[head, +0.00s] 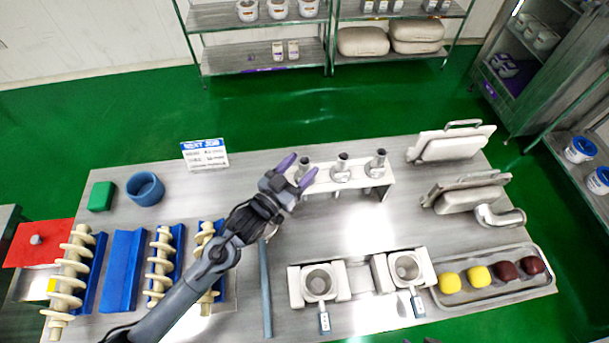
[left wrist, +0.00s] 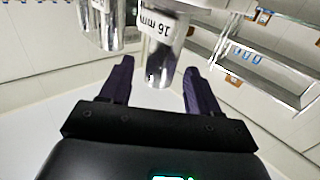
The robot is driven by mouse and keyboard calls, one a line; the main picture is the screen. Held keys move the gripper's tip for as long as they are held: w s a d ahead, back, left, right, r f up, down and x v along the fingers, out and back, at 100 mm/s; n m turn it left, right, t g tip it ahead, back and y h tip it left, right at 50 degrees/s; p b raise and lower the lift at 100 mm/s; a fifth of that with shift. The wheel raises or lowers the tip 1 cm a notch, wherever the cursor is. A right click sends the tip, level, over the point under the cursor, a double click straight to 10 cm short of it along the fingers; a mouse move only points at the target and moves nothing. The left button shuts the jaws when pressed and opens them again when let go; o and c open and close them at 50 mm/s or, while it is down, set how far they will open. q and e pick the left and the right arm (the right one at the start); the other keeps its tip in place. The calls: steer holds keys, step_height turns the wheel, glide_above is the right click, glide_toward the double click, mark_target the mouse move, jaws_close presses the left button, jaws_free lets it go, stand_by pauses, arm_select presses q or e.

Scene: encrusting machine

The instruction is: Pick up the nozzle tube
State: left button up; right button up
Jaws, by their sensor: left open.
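Several-part white stand (head: 332,188) on the table holds three upright metal nozzle tubes: a left one (head: 303,169), a middle one (head: 341,170) and a right one (head: 375,166). My left gripper (head: 304,163) is open at the left tube, its purple fingers on either side of it. In the left wrist view, a shiny tube labelled "16 mm" (left wrist: 160,60) stands between the open fingers of the left gripper (left wrist: 158,68), with gaps visible at both sides. Other tubes (left wrist: 103,25) show at upper left.
White plates (head: 452,145) lean at the back right, near a metal elbow pipe (head: 500,217). A tray (head: 510,289) holds yellow and dark red balls. Two clamp-like housings (head: 318,282) sit in front. Cream augers (head: 70,270), a blue ring (head: 145,188) and a sign (head: 205,154) are left.

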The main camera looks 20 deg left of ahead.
arm_select(q)
steer(key=shift+x, duration=1.05)
jaws_close()
